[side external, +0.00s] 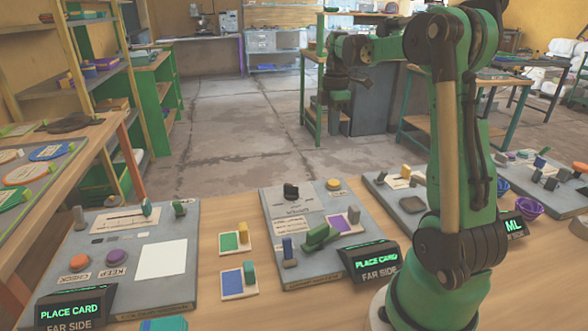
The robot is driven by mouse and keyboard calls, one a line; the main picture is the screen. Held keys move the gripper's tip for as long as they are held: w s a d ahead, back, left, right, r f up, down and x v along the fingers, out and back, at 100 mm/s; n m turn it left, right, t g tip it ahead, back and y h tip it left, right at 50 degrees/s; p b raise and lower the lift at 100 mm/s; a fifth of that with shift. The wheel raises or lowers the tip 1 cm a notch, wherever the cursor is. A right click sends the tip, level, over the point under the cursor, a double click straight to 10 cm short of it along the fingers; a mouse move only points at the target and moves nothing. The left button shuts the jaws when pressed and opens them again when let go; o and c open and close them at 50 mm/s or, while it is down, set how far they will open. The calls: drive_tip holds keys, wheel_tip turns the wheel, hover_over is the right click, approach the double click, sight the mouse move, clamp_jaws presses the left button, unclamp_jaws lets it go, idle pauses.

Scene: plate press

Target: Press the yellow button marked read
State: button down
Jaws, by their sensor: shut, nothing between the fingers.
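A small round yellow button (333,184) sits at the upper right of the grey middle panel (276,203) on the wooden table. The lettering near it is too small to read, so I cannot tell whether it says read. My green and dark arm rises at the right and reaches left over the scene. My gripper (337,101) hangs at its end, pointing down, well above the panel in the picture and apart from the button. Its fingers are small and dark, shut and empty.
The middle panel also carries a black knob (291,191), a green lever (320,236) and a blue block (288,248). Black place card signs (368,260) stand in front.

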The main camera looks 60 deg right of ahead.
sight(329, 181)
wheel_tip(329, 181, down, 12)
drive_tip(key=shift+f, duration=0.1)
idle(0.5)
drive_tip(key=shift+f, duration=0.85)
wheel_tip(329, 181, up, 15)
idle(0.6)
drive_tip(key=a+f+m+t, duration=0.3)
drive_tip(key=a+m+t, duration=0.4)
drive_tip(key=a, duration=2)
drive_tip(key=shift+s+m, duration=0.35)
drive_tip(key=shift+m, duration=0.65)
